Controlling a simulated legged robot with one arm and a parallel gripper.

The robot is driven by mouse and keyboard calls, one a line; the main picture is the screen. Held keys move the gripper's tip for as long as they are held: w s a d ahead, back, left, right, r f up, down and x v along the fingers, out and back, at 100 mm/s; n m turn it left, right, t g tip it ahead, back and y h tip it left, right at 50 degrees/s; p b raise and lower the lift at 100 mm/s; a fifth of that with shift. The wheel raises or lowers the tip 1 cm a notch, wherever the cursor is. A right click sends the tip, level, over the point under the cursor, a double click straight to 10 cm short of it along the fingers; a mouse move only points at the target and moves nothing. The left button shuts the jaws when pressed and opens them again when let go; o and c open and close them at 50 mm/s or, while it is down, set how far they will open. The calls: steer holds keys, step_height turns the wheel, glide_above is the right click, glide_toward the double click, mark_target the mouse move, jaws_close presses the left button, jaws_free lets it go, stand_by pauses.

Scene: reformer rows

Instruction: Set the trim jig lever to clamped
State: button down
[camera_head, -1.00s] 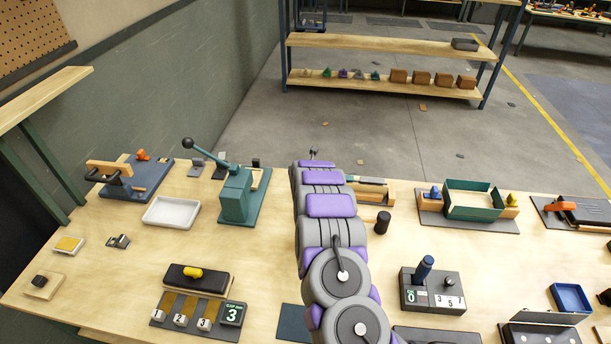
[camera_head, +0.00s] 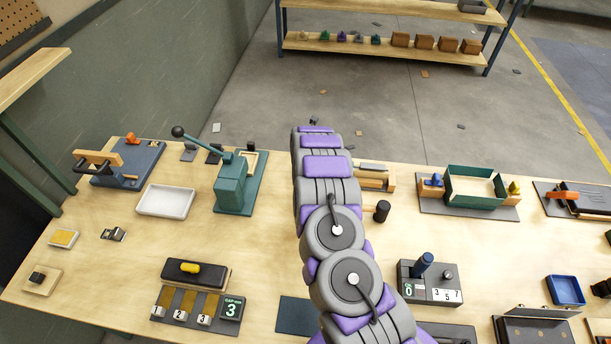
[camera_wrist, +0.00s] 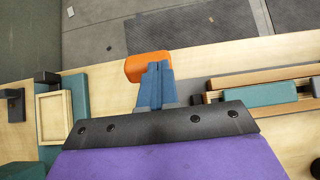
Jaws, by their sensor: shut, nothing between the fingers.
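In the wrist view my gripper (camera_wrist: 155,84) is shut, its blue-grey fingers together and pointing at an orange handle (camera_wrist: 146,63). The fingertips overlap the handle's lower right part in the picture; I cannot tell whether they touch it. The handle appears to be the lever of the wooden jig with a green bar (camera_wrist: 258,92) to the right, but their link is hidden. In the head view part of this jig (camera_head: 376,178) shows just right of my arm, which hides the orange handle and my gripper.
A green press (camera_head: 233,185) with a raised lever stands left of my arm; its wooden frame (camera_wrist: 53,116) shows at left in the wrist view. A dark round knob (camera_head: 382,211) is close to my arm's right side. A green box fixture (camera_head: 474,185) stands farther right. Open floor lies beyond the bench.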

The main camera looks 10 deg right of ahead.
steer(key=shift+w+d+p, duration=0.35)
steer(key=shift+w+p, duration=0.05)
steer(key=shift+p, duration=0.25)
steer(key=shift+a, duration=0.1)
steer(key=shift+w+a, duration=0.1)
steer(key=shift+a, duration=0.05)
steer(key=shift+d, duration=0.2)
